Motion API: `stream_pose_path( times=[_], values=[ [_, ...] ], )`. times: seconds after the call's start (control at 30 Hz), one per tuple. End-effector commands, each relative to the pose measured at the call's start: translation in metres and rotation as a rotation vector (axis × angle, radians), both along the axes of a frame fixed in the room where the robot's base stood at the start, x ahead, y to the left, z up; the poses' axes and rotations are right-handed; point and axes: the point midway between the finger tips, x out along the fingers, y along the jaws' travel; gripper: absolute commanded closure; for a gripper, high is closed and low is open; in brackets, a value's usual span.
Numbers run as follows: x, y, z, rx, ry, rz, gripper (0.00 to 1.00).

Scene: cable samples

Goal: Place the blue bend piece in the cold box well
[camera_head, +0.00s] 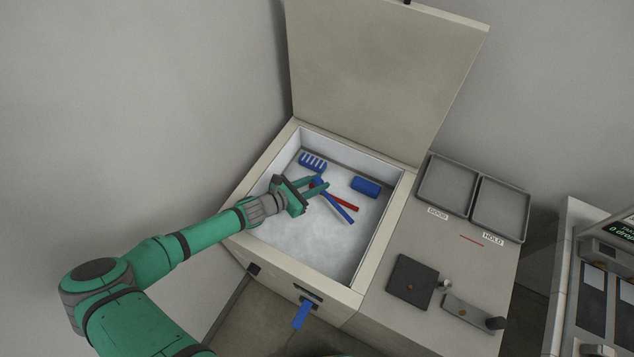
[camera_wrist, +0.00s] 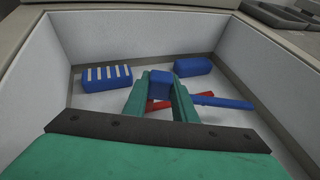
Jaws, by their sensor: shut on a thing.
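The cold box (camera_head: 262,178) stands open, with a pale frosty floor inside its well (camera_head: 300,238). My gripper (camera_head: 322,184) reaches down into the well from the left. It is shut on a blue piece, which shows as a blue block between the fingertips in the wrist view (camera_wrist: 160,88); I take this for the blue bend piece. A blue bar (camera_wrist: 225,102) runs off to the right just past the right finger. The fingers hide whether bar and block are joined. A red bar (camera_head: 344,205) lies beside the blue bar, partly behind the finger.
A blue slotted block (camera_head: 312,161) and a plain blue block (camera_head: 366,187) lie near the well's back wall. The raised lid (camera_head: 385,75) stands behind. Two grey trays (camera_head: 447,185) sit on the right counter. The well's front floor is clear.

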Motion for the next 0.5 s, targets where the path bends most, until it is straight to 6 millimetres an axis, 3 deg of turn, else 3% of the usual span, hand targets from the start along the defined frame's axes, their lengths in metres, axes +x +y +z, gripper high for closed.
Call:
stream_pose_path(
  times=[0.17,0.2,0.27,0.5],
  values=[
    [0.0002,0.0001,-0.0051,-0.002,0.001,0.002,1.0],
    [0.0002,0.0003,-0.005,0.0,0.0,0.001,0.68],
    [0.0001,0.0002,-0.0049,0.0,0.0,0.001,0.57],
    [0.0,0.0002,-0.0047,-0.001,0.001,0.0,0.57]
  ],
)
